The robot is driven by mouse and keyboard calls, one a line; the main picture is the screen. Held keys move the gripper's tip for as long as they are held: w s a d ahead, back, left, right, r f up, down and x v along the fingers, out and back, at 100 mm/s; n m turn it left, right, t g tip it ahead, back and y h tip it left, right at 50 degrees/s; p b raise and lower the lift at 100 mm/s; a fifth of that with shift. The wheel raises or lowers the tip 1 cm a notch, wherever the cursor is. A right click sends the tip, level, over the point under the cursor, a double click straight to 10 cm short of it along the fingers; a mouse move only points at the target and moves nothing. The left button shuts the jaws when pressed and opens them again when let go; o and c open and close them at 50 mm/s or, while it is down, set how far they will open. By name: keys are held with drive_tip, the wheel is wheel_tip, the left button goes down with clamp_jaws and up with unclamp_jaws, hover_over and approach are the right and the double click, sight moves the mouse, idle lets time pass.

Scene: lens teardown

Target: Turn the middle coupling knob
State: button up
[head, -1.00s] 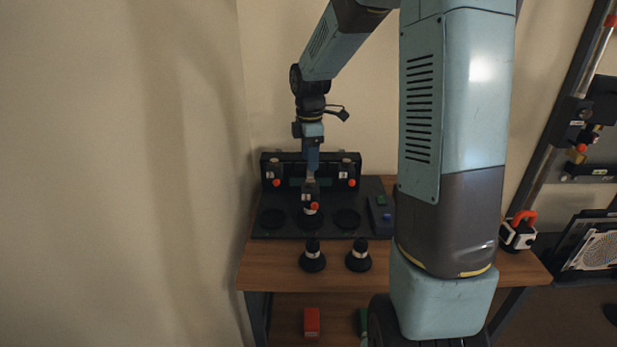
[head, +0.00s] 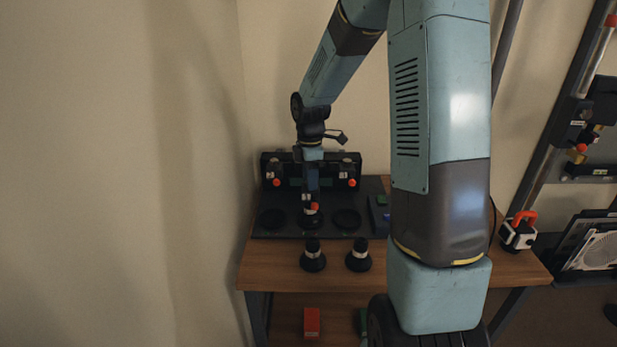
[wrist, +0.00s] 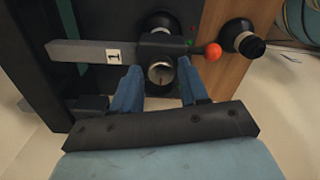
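The middle coupling (head: 313,206), with a red-tipped lever, sits on the dark fixture between two similar couplings. In the wrist view its round metallic knob (wrist: 161,72) shows beside a grey bar labelled 1 and a lever with a red ball (wrist: 213,52). My gripper (wrist: 160,68) has its two blue fingers on either side of the knob, with gaps visible between the fingers and the metallic face. In the head view my gripper (head: 311,195) is over the middle coupling and hides its upper part. Whether either finger touches the knob's sides cannot be told.
The left coupling (head: 277,174) and right coupling (head: 346,174) flank the middle one. Two black lens-like parts (head: 313,258) (head: 359,258) stand on the wooden table (head: 290,277) in front. A white block with a red handle (head: 519,232) is at the right.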

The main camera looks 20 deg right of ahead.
drive_tip(key=c, duration=0.8)
drive_tip(key=shift+o, duration=0.2)
drive_tip(key=shift+m, duration=0.3)
drive_tip(key=m, duration=0.8)
drive_tip(key=shift+w+m, duration=0.1)
drive_tip(key=shift+m, duration=0.3)
drive_tip(key=m, duration=0.4)
drive_tip(key=shift+m, duration=2.2)
